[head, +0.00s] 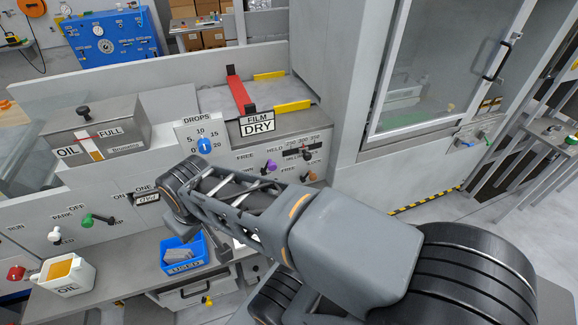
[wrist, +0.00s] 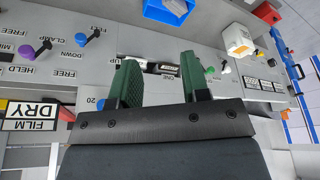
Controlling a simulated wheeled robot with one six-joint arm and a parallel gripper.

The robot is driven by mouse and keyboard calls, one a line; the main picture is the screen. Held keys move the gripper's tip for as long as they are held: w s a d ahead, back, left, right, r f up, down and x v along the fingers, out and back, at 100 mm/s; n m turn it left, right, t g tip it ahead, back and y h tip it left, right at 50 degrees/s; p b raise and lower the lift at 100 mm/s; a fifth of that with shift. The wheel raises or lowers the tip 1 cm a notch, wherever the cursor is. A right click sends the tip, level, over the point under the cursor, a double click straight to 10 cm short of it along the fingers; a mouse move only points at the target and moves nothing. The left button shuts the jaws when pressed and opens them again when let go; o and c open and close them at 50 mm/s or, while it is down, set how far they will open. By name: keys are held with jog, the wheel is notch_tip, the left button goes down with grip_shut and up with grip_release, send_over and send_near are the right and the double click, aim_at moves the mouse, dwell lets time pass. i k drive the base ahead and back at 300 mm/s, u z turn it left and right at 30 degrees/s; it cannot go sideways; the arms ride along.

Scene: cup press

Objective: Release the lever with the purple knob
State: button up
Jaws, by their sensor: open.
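The purple knob (head: 271,165) is on the front panel in the head view, just below the HELD label and right of the FREE label. It also shows at the left edge of the wrist view (wrist: 25,108), near HELD. In the head view my arm hides the fingers.
A blue dial (head: 204,146) and the FILM DRY sign (head: 257,125) are near the purple knob. Other levers nearby include a green-knobbed one (head: 88,220) and a white-knobbed one (head: 54,236). A blue USED bin (head: 184,266) and a white OIL container (head: 66,283) stand below.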

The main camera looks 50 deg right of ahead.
aim_at(272, 166)
jog(key=z, duration=1.35)
jog(key=k, duration=0.5)
jog(key=u, duration=0.55)
jog(key=i, duration=0.55)
jog(key=z, duration=0.55)
